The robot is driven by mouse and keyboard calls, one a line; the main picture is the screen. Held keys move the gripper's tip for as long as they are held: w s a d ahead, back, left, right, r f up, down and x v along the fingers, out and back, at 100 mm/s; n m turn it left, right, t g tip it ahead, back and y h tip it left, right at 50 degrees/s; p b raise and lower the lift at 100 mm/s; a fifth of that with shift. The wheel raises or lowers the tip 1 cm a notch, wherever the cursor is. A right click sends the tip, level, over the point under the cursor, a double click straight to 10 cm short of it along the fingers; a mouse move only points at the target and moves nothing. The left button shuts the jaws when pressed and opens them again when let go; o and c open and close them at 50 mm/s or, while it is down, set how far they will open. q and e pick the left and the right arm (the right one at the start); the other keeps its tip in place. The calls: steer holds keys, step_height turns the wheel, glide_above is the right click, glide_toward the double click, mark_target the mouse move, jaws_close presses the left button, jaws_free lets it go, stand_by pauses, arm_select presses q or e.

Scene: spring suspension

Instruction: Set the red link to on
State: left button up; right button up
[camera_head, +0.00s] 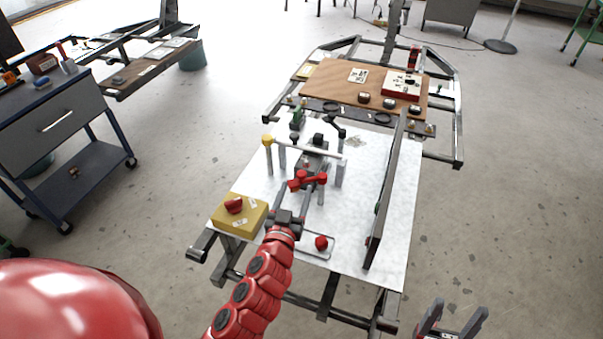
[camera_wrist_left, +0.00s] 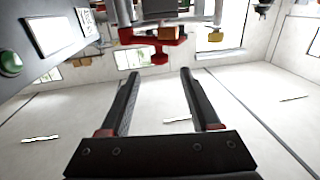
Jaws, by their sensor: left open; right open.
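The red link (camera_head: 309,181) is a short red bar with rounded knobs, set among grey posts on the white board. In the left wrist view the red link (camera_wrist_left: 152,40) shows just beyond the fingertips, below a dark block. My left gripper (camera_head: 299,202) reaches in from the near side and points at the link. In the wrist view its two dark fingers (camera_wrist_left: 158,72) are apart, with nothing visible between them. Contact with the link cannot be told. My right gripper (camera_head: 452,318) is open and empty at the bottom right, away from the board.
A yellow box with a red knob (camera_head: 234,205) sits left of my left gripper, and another red knob (camera_head: 321,242) to its right. A long grey upright panel (camera_head: 384,205) bounds the right side.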

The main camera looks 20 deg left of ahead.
mark_target(301, 177)
arm_select(q)
steer(key=w, duration=0.7)
steer(key=shift+a+f, duration=0.1)
steer(key=shift+a, duration=0.25)
jaws_close()
stand_by(1.0)
